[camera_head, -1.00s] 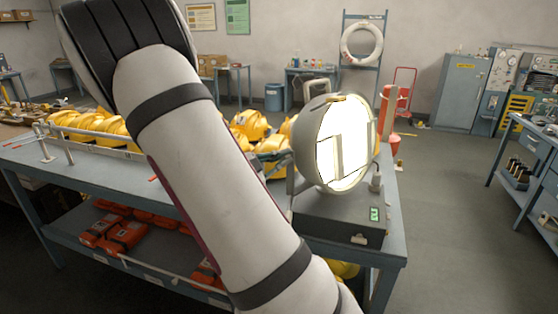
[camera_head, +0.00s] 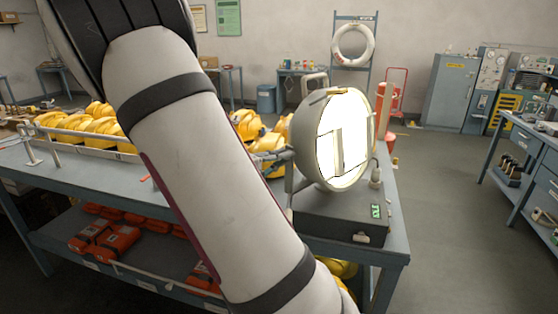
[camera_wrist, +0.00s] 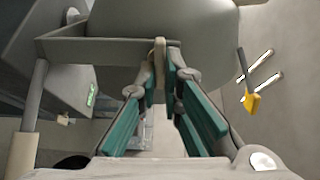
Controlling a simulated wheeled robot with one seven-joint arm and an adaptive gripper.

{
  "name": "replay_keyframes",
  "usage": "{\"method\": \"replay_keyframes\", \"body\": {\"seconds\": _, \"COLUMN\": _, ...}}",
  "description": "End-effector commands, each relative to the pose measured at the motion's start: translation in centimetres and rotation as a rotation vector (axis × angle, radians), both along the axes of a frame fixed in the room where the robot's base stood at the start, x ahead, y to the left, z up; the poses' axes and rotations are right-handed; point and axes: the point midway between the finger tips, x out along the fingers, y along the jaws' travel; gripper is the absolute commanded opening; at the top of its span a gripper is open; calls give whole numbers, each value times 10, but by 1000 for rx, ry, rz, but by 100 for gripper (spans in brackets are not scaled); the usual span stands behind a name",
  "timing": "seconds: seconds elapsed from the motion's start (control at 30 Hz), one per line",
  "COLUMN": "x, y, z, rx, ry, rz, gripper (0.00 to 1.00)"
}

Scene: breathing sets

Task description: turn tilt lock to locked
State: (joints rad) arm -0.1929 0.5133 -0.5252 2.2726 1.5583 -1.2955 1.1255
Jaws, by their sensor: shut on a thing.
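The round grey lamp (camera_head: 318,118) with a bright lit face stands on a dark base box (camera_head: 335,222) with a green display, at the table's right end. In the wrist view the lamp's housing (camera_wrist: 190,22) fills the top, with a grey bracket arm (camera_wrist: 100,50) at its left. My gripper (camera_wrist: 160,75) has its teal-padded fingers closed around a narrow tan lever (camera_wrist: 159,58), apparently the tilt lock, at the bracket's right end. Its locked or unlocked marking cannot be read. In the head view my arm hides much of the table, and the lever cannot be made out.
Yellow gear (camera_head: 85,125) lies along the blue-grey table (camera_head: 70,170), beside and behind my arm. Another workbench (camera_head: 530,150) stands at the right. The floor between is open.

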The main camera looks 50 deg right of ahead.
Motion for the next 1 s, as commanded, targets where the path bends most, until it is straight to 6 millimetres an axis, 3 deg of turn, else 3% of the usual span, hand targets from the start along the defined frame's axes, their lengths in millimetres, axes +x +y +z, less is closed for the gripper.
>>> {"method": "replay_keyframes", "body": {"seconds": 0.67, "x": 0, "y": 1, "z": -2, "rx": -6, "ry": -62, "rz": 0, "gripper": 0}}
{"method": "replay_keyframes", "body": {"seconds": 0.7, "x": 0, "y": 1, "z": -2, "rx": -6, "ry": -62, "rz": 0, "gripper": 12}}
{"method": "replay_keyframes", "body": {"seconds": 0.77, "x": 0, "y": 1, "z": -2, "rx": -7, "ry": -62, "rz": 0, "gripper": 26}}
{"method": "replay_keyframes", "body": {"seconds": 1.0, "x": 0, "y": 0, "z": -1, "rx": -8, "ry": -62, "rz": 0, "gripper": 28}}
